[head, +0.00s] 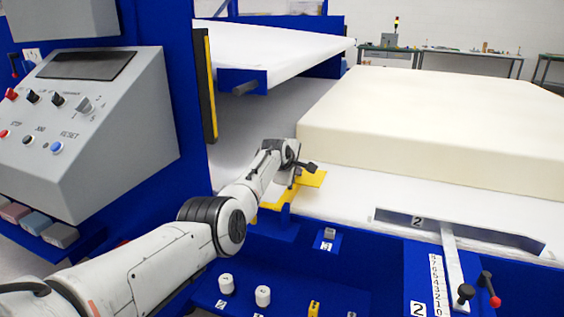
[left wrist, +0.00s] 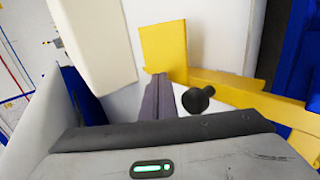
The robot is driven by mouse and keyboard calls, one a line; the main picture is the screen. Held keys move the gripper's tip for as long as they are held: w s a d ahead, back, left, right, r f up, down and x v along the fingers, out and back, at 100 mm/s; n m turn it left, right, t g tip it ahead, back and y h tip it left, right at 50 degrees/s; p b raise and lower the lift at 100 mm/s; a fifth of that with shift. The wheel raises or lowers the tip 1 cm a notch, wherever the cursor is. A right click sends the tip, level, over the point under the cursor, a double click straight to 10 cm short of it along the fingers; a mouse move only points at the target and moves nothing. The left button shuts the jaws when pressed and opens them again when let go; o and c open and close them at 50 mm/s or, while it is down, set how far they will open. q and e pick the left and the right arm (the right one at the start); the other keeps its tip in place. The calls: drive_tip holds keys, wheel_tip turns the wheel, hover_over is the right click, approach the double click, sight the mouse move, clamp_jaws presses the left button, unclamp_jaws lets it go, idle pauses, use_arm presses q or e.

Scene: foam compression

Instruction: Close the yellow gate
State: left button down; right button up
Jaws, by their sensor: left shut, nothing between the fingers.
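The yellow gate (head: 313,178) is in the head view at the front of the white bed, partly hidden by my left arm. In the left wrist view its upright plate (left wrist: 164,48) stands just beyond my fingertips, and its long yellow bar (left wrist: 255,97) runs off to the right. A black round knob (left wrist: 197,99) is just right of my fingers, close to the bar. My left gripper (head: 297,181) is shut and empty, with its fingers (left wrist: 158,79) close in front of the plate. I cannot tell whether they touch it. My right gripper is out of view.
A large cream foam block (head: 430,125) lies on the white bed behind the gate. A grey control panel (head: 95,120) stands at left. A slot with a metal lever (head: 453,265) is at front right. Small white knobs (head: 263,296) sit on the blue front ledge.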

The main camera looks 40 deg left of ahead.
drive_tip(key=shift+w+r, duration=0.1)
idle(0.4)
use_arm(q)
drive_tip(key=shift+r+p, duration=0.45)
wheel_tip(320, 180, up, 4)
drive_tip(key=p, duration=0.4)
drive_tip(key=shift+f, duration=0.1)
wheel_tip(320, 180, up, 9)
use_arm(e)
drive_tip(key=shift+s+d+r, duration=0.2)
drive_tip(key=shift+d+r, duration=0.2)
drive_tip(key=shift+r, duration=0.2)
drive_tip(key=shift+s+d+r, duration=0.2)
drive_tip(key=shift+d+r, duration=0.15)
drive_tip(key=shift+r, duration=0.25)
